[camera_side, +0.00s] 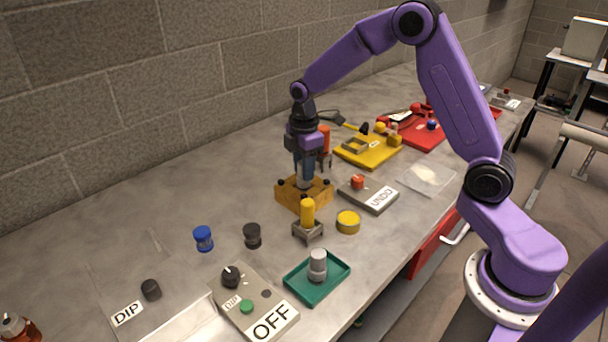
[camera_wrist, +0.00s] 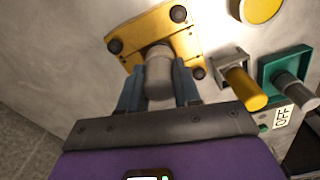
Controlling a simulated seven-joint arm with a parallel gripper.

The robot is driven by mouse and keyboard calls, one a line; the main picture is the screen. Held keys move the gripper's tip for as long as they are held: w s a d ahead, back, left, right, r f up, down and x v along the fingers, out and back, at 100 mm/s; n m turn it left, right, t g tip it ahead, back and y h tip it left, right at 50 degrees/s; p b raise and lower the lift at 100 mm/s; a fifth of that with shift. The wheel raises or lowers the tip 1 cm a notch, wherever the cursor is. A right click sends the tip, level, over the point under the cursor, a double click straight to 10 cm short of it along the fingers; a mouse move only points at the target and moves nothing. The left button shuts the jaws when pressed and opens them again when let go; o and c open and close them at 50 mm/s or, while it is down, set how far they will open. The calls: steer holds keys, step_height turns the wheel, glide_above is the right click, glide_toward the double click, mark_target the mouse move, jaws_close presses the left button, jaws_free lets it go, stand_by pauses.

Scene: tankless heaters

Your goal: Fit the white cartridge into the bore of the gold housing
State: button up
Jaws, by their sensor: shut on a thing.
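The gold housing (camera_side: 290,196) sits on the bench in the middle of the side view, with dark knobs at its corners. It also shows at the top of the wrist view (camera_wrist: 130,48). My gripper (camera_side: 304,172) points down over it, its blue fingers shut on a pale grey-white cylinder, the white cartridge (camera_wrist: 158,74). The cartridge's lower end meets the middle of the housing in the wrist view and covers the bore. I cannot tell how deep it sits, or whether it is slightly above the bore.
A yellow cylinder (camera_side: 307,212) stands in a grey holder in front of the housing, near a yellow disc (camera_side: 348,221). A green tray (camera_side: 297,289) holds another grey-white cylinder (camera_side: 317,262).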

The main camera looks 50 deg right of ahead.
steer(key=shift+f, duration=1.1)
steer(key=shift+f, duration=0.15)
steer(key=o, duration=1.1)
step_height(320, 180, up, 12)
steer(key=shift+r, duration=0.2)
